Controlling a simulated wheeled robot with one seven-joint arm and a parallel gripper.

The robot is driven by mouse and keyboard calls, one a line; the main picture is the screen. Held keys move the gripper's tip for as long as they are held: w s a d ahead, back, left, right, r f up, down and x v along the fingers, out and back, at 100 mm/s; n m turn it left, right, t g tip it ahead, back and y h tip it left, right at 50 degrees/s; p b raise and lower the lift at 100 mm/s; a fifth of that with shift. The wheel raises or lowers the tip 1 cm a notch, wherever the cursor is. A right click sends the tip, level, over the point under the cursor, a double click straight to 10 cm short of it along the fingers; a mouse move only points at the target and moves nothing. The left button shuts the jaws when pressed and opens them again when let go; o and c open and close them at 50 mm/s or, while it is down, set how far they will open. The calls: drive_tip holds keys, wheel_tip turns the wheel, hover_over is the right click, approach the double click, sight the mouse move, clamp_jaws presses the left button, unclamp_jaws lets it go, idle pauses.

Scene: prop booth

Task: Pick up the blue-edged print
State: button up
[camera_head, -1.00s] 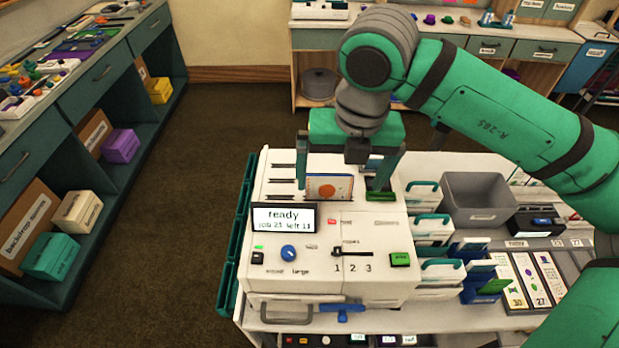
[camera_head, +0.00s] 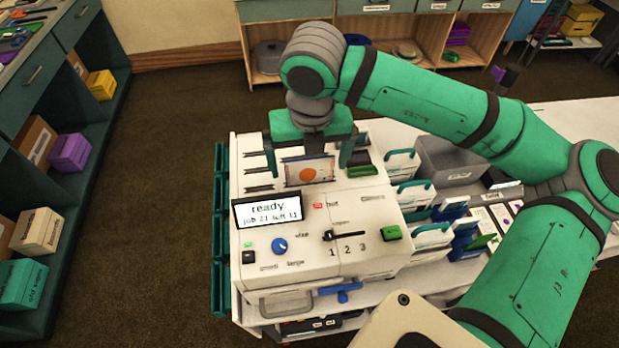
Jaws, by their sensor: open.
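The print (camera_head: 308,173) stands upright in a slot on top of the white machine (camera_head: 300,215). It is a pale card with an orange disc and a thin dark bluish edge. My gripper (camera_head: 309,160) is open above the machine, fingers pointing down. One finger shows to the left of the print and one to the right, with a gap on both sides. I cannot tell whether the fingers are level with it in depth. The lower part of the print is hidden in the slot.
The machine has a screen reading "ready" (camera_head: 268,212), a blue knob (camera_head: 279,245) and a green button (camera_head: 391,233). White holders with green edges (camera_head: 401,163) stand at its right. A grey bin (camera_head: 449,160) lies beyond them. Brown floor is clear at the left.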

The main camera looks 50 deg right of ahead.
sight(308, 180)
drive_tip(key=shift+w+d+f, duration=0.15)
drive_tip(key=shift+f, duration=1.35)
drive_tip(key=c, duration=0.7)
drive_tip(key=shift+c, duration=0.2)
drive_tip(key=shift+w, duration=0.1)
drive_tip(key=shift+d+r, duration=0.1)
drive_tip(key=shift+r, duration=0.35)
wheel_tip(308, 180, up, 9)
drive_tip(key=shift+r, duration=0.1)
